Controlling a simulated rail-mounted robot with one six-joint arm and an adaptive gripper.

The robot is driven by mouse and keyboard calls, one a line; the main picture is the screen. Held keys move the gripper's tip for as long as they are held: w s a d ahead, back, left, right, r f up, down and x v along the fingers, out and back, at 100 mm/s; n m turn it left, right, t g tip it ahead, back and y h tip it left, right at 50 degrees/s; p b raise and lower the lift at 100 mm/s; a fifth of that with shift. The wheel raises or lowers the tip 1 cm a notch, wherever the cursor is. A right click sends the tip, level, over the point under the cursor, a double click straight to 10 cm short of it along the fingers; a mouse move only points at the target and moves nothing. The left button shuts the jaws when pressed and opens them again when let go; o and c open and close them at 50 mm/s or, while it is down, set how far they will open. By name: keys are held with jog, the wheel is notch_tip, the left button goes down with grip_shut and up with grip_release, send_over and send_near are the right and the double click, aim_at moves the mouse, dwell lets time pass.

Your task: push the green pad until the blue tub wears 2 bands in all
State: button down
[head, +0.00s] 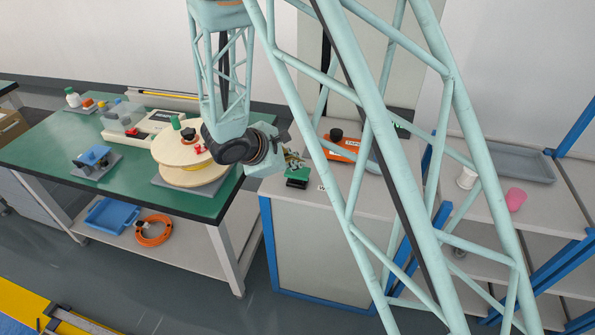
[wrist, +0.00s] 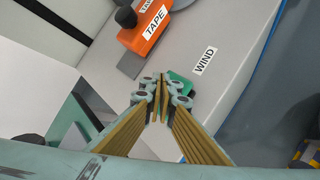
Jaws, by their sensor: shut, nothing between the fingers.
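The green pad (head: 297,174) sits on a dark base on the pale cabinet top. It also shows in the wrist view (wrist: 181,84), beside a WIND label, partly hidden by my fingers. My gripper (head: 290,156) is shut and empty, close by the pad and pointing towards it. In the wrist view its fingertips (wrist: 161,84) meet over the pad's left side; I cannot tell whether they touch it. A blue open tub (head: 110,215) lies on the bench's lower shelf. I make out no bands on it. A small blue device (head: 95,156) stands on the bench.
An orange TAPE unit (wrist: 146,30) with a dark knob stands behind the pad. A wooden reel (head: 184,148) is on the green bench (head: 45,150). An orange cable coil (head: 154,230) lies below. A pink cup (head: 516,199) and grey tray (head: 510,160) are right.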

aim_at(299, 170)
jog(key=shift+f+b, duration=1.8)
jog(key=shift+b, duration=0.6)
dwell(3.5)
jog(key=shift+r, duration=0.15)
dwell(0.4)
jog(key=shift+r+p, duration=0.6)
jog(key=shift+r, duration=1.05)
